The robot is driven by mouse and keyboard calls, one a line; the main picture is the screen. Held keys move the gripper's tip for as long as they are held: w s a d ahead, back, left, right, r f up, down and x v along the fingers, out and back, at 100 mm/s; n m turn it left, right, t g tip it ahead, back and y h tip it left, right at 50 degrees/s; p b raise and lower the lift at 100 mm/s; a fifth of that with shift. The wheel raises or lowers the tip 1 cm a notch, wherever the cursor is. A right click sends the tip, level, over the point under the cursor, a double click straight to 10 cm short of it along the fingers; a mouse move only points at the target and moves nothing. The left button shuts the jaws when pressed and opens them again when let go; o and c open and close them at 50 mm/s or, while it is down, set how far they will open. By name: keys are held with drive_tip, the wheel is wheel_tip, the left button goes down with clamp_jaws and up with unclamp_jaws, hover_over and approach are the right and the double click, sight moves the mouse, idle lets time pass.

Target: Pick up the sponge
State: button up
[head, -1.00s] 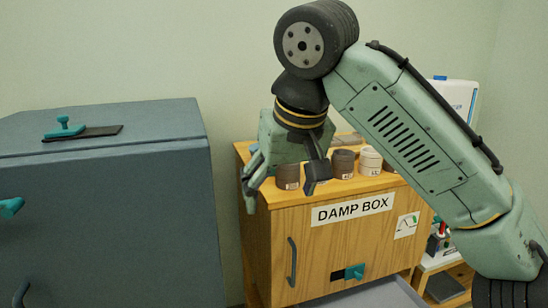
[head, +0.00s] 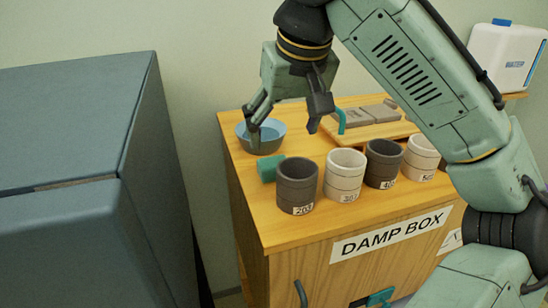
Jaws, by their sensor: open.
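A small teal block (head: 268,169), which looks like the sponge, lies on top of the wooden damp box. It sits between a blue-grey bowl (head: 271,146) and a dark cylinder pot (head: 297,188). My gripper (head: 284,137) is open and empty above the back left of the box top, pointing down. Its left finger overlaps the bowl in the picture. The sponge is below and slightly left of the gap between the fingers. I cannot tell the exact height of the fingers above the top.
Several light and dark cylinder pots (head: 346,175) stand in a row along the front edge of the damp box (head: 290,236). A blue-grey cabinet (head: 60,130) stands at left.

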sight(274, 162)
drive_tip(key=x, duration=0.3)
drive_tip(key=shift+a+f, duration=0.1)
drive_tip(key=shift+f, duration=0.25)
drive_tip(key=shift+p+x, duration=0.9)
drive_tip(key=shift+x, duration=1.95)
drive_tip(key=shift+a, duration=0.15)
drive_tip(key=c, duration=0.9)
